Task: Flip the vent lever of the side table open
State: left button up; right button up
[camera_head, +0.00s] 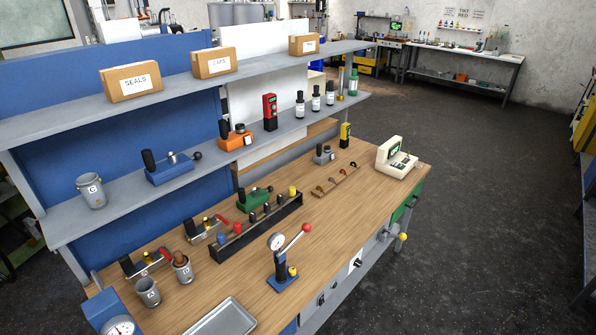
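Neither of my grippers is in view. A long wooden-topped bench (330,220) runs from the lower left to the centre right. On its front face, near the right end, a grey fitting with a yellow ball-ended lever (403,236) sticks out. A blue-based device with a dial and a red-tipped lever arm (293,240) stands on the top near the front edge. The arm slants up to the right. No part is marked as the vent lever, and I cannot tell which one it is or whether it is open.
A metal tray (225,318) and a blue gauge box (110,314) lie at the near end. A black rack (255,232) holds several pieces. A cream device (396,158) stands at the far end. Shelves (190,90) rise behind. The dark floor (490,210) at right is clear.

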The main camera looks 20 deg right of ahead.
aim_at(402, 237)
jog(key=z, duration=1.4)
